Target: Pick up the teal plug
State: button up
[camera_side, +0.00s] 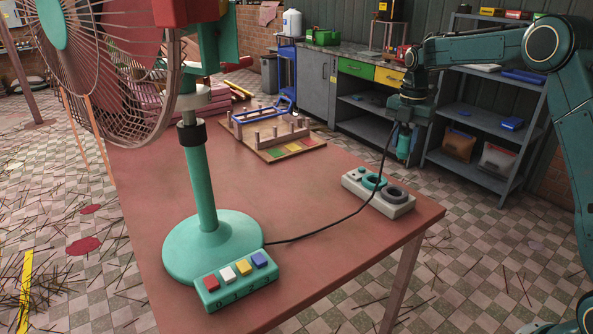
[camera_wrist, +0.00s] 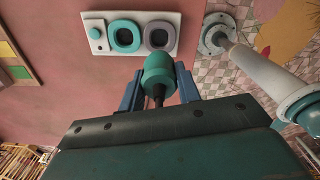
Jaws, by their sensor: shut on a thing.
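The teal plug (camera_wrist: 158,72) is between the two blue fingers of my gripper (camera_wrist: 159,86) in the wrist view, with its rounded end out past the fingertips. In the side view my gripper (camera_side: 404,122) points down, and the teal plug (camera_side: 403,147) hangs below it, clear of the table. A black cable (camera_side: 330,226) runs from the teal fan base (camera_side: 190,245) up to my gripper. My gripper is shut on the plug. The plug's prongs cannot be made out.
A pale socket strip (camera_side: 350,183) lies near the table's right edge, with a teal ring socket (camera_side: 374,182), a grey ring socket (camera_side: 395,194) and a teal button. A wooden rack (camera_side: 270,133) stands farther back. The table (camera_side: 310,180) between rack and strip is clear.

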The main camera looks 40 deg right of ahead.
aim_at(406, 134)
notch_tip(406, 134, up, 7)
jog(key=shift+r, duration=0.1)
dwell(0.3)
dwell(0.4)
jog(key=w+f, duration=0.8)
jog(key=f, duration=0.3)
jog(key=shift+f, duration=0.35)
jog(key=shift+f, duration=0.15)
jog(key=shift+s+f, duration=0.1)
jog(key=shift+f, duration=2.45)
jog(key=shift+f, duration=1.5)
